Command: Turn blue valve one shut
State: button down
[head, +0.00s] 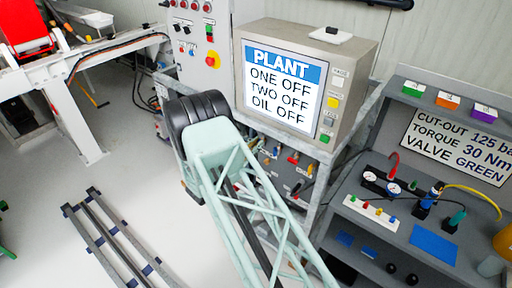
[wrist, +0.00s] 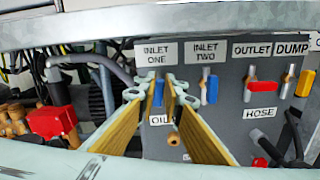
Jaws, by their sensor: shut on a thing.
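In the wrist view, a grey panel (wrist: 235,128) carries a row of valves under labels. The blue handle of the INLET ONE valve (wrist: 159,93) hangs down, upright, below its label. My gripper (wrist: 157,88) reaches up to it, one finger on each side, and is shut on it. Exact finger contact is hard to see. A second blue handle, under INLET TWO (wrist: 212,91), also hangs down just to the right. In the head view my arm hides the gripper and the INLET ONE valve.
A red OUTLET handle (wrist: 258,92) and a yellow DUMP handle (wrist: 305,83) are further right. A red part (wrist: 52,121) with brass fittings is at left. A frame bar (wrist: 150,22) crosses above. A screen (head: 283,84) reads ONE OFF, TWO OFF, OIL OFF.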

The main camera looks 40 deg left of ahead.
jog(key=m+b, duration=0.2)
jog(key=b, duration=0.1)
jog(key=m+b, duration=0.3)
jog(key=b, duration=0.1)
jog(key=d+f+m+b, duration=0.1)
jog(key=m+b, duration=0.2)
jog(key=shift+b, duration=0.4)
jog(key=m+b, duration=0.2)
jog(key=b, duration=0.1)
jog(key=m+b, duration=0.2)
jog(key=shift+d+f+b, duration=0.2)
jog(key=shift+f+b, duration=0.15)
jog(key=shift+b, duration=0.05)
jog(key=m+b, duration=0.3)
jog(key=shift+f, duration=0.1)
jog(key=shift+m+b, duration=0.4)
jog(key=shift+b, duration=0.1)
jog(key=c, duration=2.7)
grip_release()
jog(key=shift+c, duration=0.2)
jog(key=shift+s, duration=0.15)
